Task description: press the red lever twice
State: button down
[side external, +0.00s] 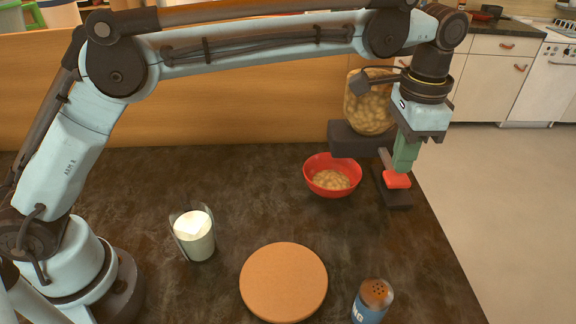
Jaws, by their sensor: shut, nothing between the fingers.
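The red lever (397,181) sticks out low at the right side of a dark dispenser (352,139). The dispenser carries a clear jar (366,108) full of pale tan pieces. My gripper (403,168) points down with its green fingers shut and empty. The fingertips are right at the top of the red lever; I cannot tell whether they touch it. A red bowl (315,180) stands under the dispenser's spout with some tan pieces in it. My wrist partly hides the jar's right side.
A glass with a pale candle or drink (195,236), a round tan board (284,282) and a shaker with a brown top (374,300) stand on the dark counter (130,200). The counter's right edge runs close beside the lever. The middle of the counter is mostly clear.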

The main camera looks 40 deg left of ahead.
aim_at(398, 177)
jog(key=shift+f, duration=0.1)
dwell(0.3)
jog(key=shift+f, duration=2.55)
jog(key=shift+r, duration=2.65)
jog(key=shift+r, duration=2.55)
